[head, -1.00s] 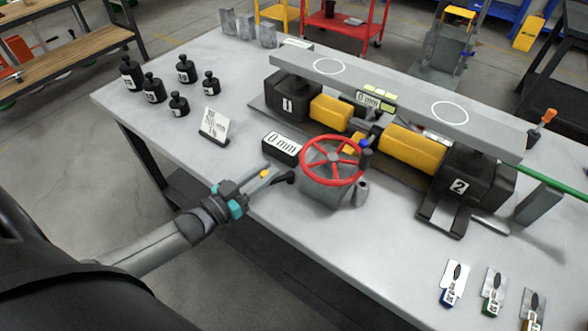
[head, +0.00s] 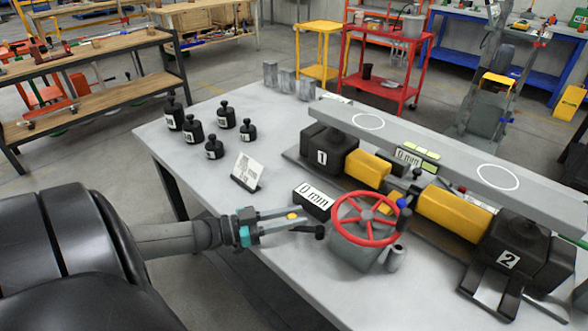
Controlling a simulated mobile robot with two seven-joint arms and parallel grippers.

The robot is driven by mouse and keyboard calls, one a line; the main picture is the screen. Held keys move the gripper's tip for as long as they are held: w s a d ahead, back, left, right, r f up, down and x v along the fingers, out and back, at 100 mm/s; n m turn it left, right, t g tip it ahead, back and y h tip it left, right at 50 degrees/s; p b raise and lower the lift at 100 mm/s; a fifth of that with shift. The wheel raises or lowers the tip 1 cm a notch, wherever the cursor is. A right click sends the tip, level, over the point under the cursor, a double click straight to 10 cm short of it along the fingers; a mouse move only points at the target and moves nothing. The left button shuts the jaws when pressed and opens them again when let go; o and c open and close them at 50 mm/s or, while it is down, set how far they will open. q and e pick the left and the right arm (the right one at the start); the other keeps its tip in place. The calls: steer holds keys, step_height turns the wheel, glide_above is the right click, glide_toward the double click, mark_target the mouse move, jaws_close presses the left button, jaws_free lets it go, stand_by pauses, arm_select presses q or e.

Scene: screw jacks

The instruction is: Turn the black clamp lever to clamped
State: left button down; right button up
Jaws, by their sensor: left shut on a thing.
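The black clamp lever (head: 319,232) shows as a short dark handle with a rounded end, low on the left of the red handwheel (head: 366,240). My left gripper (head: 310,222) reaches in from the left over the table's front edge. Its fingers are shut on the lever, and they hide part of it. A small yellow spot shows between the fingers. The handwheel sits on a grey housing (head: 352,254) with a blue knob (head: 401,203) on its rim. My right gripper is out of view.
A "0 mm" display (head: 313,199) stands just behind the gripper. Two black jacks, 1 (head: 328,147) and 2 (head: 520,248), carry a long grey beam (head: 440,165). Black weights (head: 194,130) and a white card (head: 247,170) stand left. The table's front left area is clear.

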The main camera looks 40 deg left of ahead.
arm_select(q)
steer(key=c, duration=0.7)
jaws_free()
steer(key=shift+o, duration=0.2)
steer(key=p+v, duration=0.1)
steer(key=v, duration=1.4)
steer(key=shift+s, duration=0.15)
